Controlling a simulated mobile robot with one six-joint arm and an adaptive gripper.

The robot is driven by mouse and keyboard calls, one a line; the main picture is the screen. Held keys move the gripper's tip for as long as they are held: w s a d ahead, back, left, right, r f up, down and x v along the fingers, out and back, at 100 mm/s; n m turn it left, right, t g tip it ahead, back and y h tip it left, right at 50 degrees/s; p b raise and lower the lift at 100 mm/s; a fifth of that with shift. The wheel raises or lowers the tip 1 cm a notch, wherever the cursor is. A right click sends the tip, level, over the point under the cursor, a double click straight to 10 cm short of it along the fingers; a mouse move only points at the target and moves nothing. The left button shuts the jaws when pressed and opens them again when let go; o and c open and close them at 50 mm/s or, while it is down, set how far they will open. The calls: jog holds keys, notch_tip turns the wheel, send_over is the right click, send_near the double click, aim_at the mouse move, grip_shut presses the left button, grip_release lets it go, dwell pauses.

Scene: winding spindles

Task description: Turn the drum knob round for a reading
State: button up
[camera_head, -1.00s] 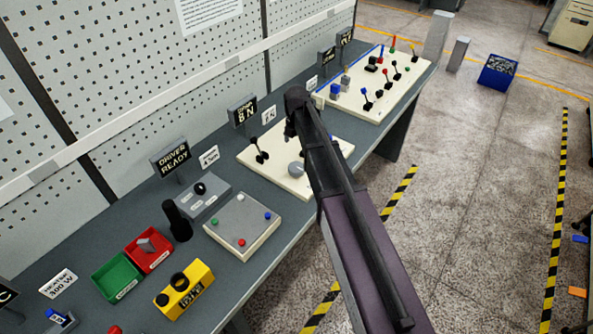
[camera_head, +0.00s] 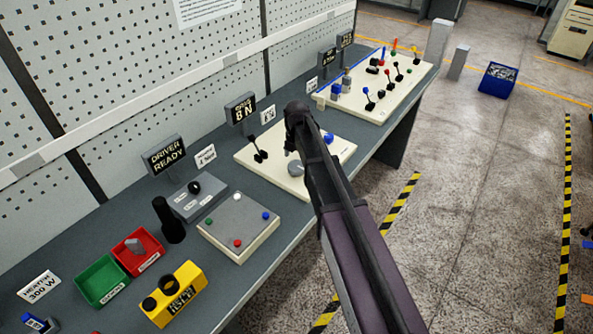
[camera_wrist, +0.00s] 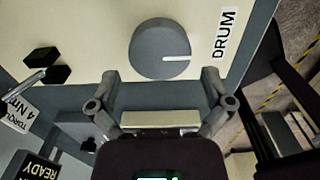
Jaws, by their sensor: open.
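The drum knob (camera_wrist: 160,48) is a round grey dial with a white pointer line, on a cream panel (camera_wrist: 90,18) beside a "DRUM" label (camera_wrist: 224,34). In the wrist view its pointer points right, toward the label. In the head view the knob (camera_head: 296,168) shows just left of my arm. My gripper (camera_wrist: 166,88) is open and empty, its two fingers spread apart below the knob in the wrist view. The knob is not between the fingertips. In the head view my arm hides part of the panel and most of the gripper.
A black-ended lever (camera_wrist: 46,66) stands on the same panel, left of the knob. A "DRIVER READY" display (camera_head: 166,156), a grey board with coloured buttons (camera_head: 240,222) and a yellow meter (camera_head: 174,294) stand nearer on the bench. A second cream panel (camera_head: 408,92) with several levers lies beyond.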

aim_at(297, 165)
jog(key=shift+f+b, duration=1.35)
jog(key=shift+f, duration=0.25)
jog(key=c, duration=0.8)
